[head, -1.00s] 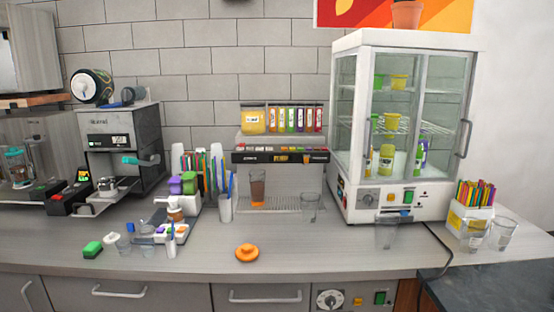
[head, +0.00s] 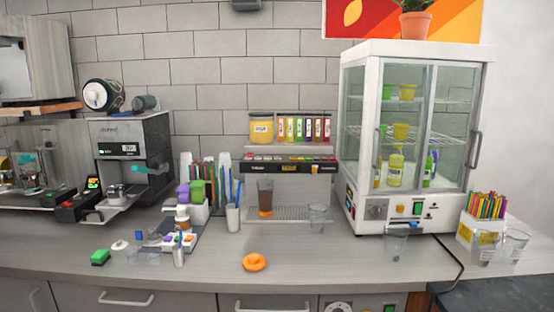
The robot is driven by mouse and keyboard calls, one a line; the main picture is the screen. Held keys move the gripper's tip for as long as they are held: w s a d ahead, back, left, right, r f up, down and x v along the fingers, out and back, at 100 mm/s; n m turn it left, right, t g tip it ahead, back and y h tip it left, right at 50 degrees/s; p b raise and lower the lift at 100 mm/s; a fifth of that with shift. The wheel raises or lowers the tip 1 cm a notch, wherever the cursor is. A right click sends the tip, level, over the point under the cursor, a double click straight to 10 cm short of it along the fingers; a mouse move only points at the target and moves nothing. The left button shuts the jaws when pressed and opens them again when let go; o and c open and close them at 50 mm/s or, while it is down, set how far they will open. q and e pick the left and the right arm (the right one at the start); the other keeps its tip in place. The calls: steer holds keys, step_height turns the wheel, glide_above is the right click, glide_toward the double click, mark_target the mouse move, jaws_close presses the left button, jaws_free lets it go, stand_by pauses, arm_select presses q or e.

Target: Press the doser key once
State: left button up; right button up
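A dispenser with a black front panel (head: 262,168) stands at the back middle of the counter in the head view; I take it for the doser. A row of small coloured keys (head: 290,157) runs along its top; single labels are too small to read. Below the panel, a clear cup with brown liquid (head: 265,199) stands on the drip grate (head: 287,213). An empty clear cup (head: 318,219) stands at the grate's right end. Neither of my grippers shows in the head view.
An orange ring-shaped item (head: 254,262) lies on the counter in front. A cup of pens or straws (head: 233,218) and a coffee machine (head: 130,150) stand left. The front-middle counter is mostly clear.

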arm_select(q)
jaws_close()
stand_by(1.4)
